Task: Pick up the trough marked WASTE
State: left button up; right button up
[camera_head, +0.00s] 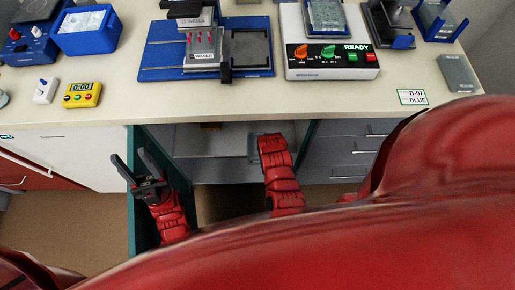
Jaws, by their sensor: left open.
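I cannot make out any trough marked WASTE in this view. A small trough (203,62) on the blue deck at the back middle has a label that seems to read WATER, with red-tipped items just above it. My left gripper (126,157) is open and empty, low at the left in front of the bench, below the worktop edge and well apart from the things on it. My right arm shows in part at the open cabinet; its gripper is not visible.
The worktop (330,98) is clear along its front. A blue deck (158,62), a READY machine (333,68), a yellow timer (82,94) and a blue bin (87,42) stand on it. Below, a cabinet (215,168) stands open between teal doors (143,215).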

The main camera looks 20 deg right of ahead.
grip_shut()
jog(key=shift+r, duration=0.1)
dwell(0.5)
jog(key=shift+r+p, duration=0.2)
jog(key=shift+p, duration=0.1)
jog(key=shift+r, duration=0.4)
jog(key=b+v, duration=0.1)
jog(key=v, duration=0.1)
jog(key=shift+s+a+r, duration=0.15)
jog(key=shift+r, duration=0.2)
jog(key=s+a+r, duration=0.1)
jog(key=s+a, duration=0.3)
jog(key=s, duration=1)
jog(key=shift+a+r+b, duration=0.25)
jog(key=shift+r+b, duration=0.05)
jog(key=shift+b, duration=0.1)
jog(key=shift+s, duration=0.1)
